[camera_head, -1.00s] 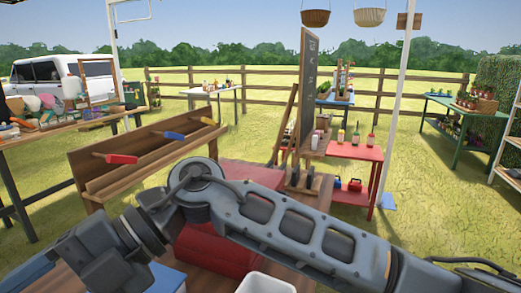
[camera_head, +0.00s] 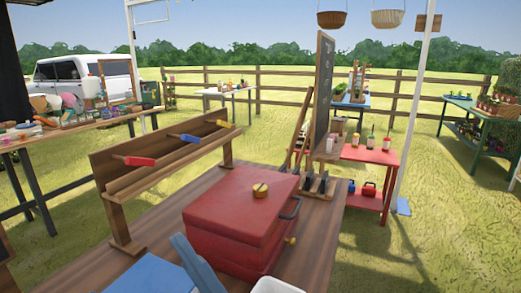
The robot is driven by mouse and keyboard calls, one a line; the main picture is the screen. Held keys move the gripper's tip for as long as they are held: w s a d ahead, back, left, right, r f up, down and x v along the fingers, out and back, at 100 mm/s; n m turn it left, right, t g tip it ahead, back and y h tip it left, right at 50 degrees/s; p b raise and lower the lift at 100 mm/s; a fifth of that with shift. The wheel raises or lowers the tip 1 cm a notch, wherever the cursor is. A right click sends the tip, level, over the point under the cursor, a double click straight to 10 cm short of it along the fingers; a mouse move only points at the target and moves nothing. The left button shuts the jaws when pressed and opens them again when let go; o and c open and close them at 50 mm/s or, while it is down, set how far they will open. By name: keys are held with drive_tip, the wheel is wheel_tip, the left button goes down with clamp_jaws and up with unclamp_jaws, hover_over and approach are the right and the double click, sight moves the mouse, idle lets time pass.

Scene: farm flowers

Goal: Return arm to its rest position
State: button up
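My gripper is not in the head view, and no arm link clearly shows there. A red box (camera_head: 228,215) with a dark side handle stands on the wooden table (camera_head: 105,262) in front of me. A round yellow-brown knob or disc (camera_head: 260,190) sits on its lid. I cannot tell whether my gripper holds anything.
A wooden rack (camera_head: 140,178) with red, blue and yellow-handled tools stands behind the box. A blue object (camera_head: 155,274) and a white container (camera_head: 279,286) are at the near edge. A dark board (camera_head: 320,105) stands upright behind. A red side table (camera_head: 372,155) is to the right.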

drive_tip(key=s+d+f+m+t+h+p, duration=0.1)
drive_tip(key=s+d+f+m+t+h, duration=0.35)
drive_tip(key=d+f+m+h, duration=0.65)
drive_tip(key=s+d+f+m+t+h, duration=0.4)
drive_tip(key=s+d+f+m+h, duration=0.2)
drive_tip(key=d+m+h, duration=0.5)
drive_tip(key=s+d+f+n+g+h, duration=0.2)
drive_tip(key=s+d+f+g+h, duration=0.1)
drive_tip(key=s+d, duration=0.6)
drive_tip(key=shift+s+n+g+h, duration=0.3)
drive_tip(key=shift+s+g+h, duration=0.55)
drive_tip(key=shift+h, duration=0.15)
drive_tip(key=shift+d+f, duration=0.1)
